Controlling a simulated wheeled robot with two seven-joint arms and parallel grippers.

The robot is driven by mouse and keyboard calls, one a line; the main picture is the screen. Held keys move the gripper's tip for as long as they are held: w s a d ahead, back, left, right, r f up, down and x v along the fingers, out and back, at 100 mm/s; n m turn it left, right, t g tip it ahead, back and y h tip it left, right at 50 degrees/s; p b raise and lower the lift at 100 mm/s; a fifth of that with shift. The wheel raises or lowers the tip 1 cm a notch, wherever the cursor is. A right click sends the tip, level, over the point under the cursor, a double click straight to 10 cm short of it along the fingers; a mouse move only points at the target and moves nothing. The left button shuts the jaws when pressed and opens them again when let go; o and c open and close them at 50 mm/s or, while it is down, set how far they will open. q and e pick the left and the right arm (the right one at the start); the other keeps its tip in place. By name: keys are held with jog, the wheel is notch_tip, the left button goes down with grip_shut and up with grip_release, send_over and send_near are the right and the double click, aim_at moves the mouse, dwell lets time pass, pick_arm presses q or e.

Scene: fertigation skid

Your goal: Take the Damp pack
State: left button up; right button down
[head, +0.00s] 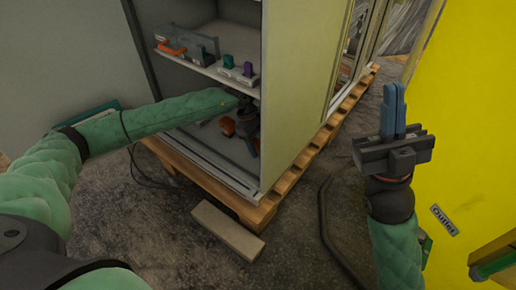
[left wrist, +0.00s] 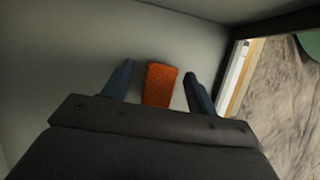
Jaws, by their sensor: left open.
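An orange, quilted-looking pack (left wrist: 160,86) lies on the grey floor of a compartment in the left wrist view. I cannot read a label on it. My left gripper (left wrist: 158,70) is open, with one blue finger on each side of the pack and a gap on both sides. In the head view the left gripper (head: 250,134) is inside the cabinet's lower compartment, partly hidden by the cabinet wall, and an orange piece (head: 227,126) shows beside it. My right gripper (head: 394,108) points up outside the cabinet, its blue fingers together and nothing between them.
The cabinet (head: 308,75) stands on a wooden pallet (head: 290,185). Its shelf (head: 205,67) above my left forearm holds a tray with an orange item, and green and purple pieces. A loose block (head: 228,231) and a dark hose lie on the ground. A yellow panel (head: 465,120) stands right.

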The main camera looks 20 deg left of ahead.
pick_arm(q)
jog(key=c, duration=1.1)
jog(key=shift+r, duration=0.15)
